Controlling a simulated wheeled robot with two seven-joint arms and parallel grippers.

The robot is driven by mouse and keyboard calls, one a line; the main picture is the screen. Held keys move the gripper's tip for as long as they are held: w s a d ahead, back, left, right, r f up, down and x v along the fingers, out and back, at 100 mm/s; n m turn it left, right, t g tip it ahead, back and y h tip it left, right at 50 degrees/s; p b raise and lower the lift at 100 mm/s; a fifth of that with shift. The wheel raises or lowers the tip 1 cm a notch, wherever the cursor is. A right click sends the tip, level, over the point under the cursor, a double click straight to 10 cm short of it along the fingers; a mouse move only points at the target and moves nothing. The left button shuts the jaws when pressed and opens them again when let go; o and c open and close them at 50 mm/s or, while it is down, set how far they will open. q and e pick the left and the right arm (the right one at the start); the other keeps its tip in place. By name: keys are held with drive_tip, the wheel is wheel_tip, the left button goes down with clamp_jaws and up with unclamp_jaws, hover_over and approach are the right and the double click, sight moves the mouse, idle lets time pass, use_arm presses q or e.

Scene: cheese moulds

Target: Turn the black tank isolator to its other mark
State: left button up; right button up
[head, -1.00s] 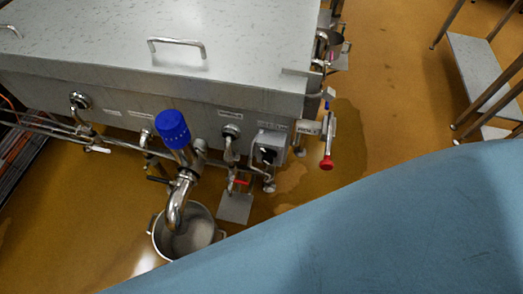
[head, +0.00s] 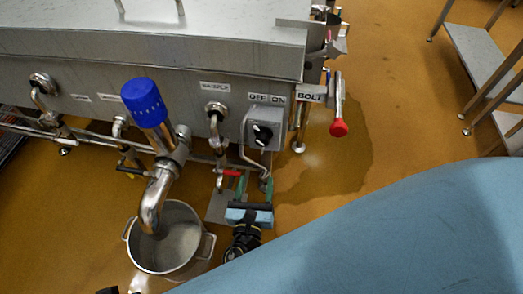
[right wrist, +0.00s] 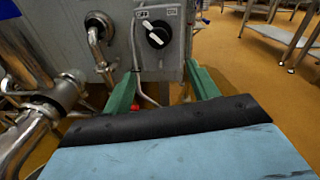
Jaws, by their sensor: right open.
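The black tank isolator (head: 262,134) is a rotary knob with a white pointer, on a grey box (head: 277,119) on the tank's front. OFF and ON labels sit above it. In the right wrist view the knob (right wrist: 157,36) has its pointer tilted up-left toward the OFF label (right wrist: 143,14). My right gripper (head: 255,181) is open and empty, below the box in the head view. In the right wrist view its two green fingers (right wrist: 160,70) reach toward the box, with the knob beyond and between them, apart from both. My left gripper is not seen.
A blue-topped steel valve (head: 146,103) with a curved spout stands left, above a steel pot (head: 172,240). Pipes with a red handle (head: 231,173) run below the box. A red-ended lever (head: 339,127) sticks out right. A steel table (head: 478,62) stands at the right.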

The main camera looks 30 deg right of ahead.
sight(261, 143)
drive_tip(key=x, duration=0.4)
drive_tip(key=b+x, duration=0.1)
drive_tip(key=x, duration=0.3)
drive_tip(key=b+x, duration=0.1)
drive_tip(key=x, duration=0.3)
drive_tip(key=shift+w+a+r, duration=0.1)
drive_tip(key=shift+w+r, duration=0.1)
drive_tip(key=shift+r, duration=0.15)
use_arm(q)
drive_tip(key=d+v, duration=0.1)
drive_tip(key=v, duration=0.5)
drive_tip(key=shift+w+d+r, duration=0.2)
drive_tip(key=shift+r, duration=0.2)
use_arm(e)
drive_tip(key=shift+w+d, duration=0.35)
drive_tip(key=shift+w, duration=0.15)
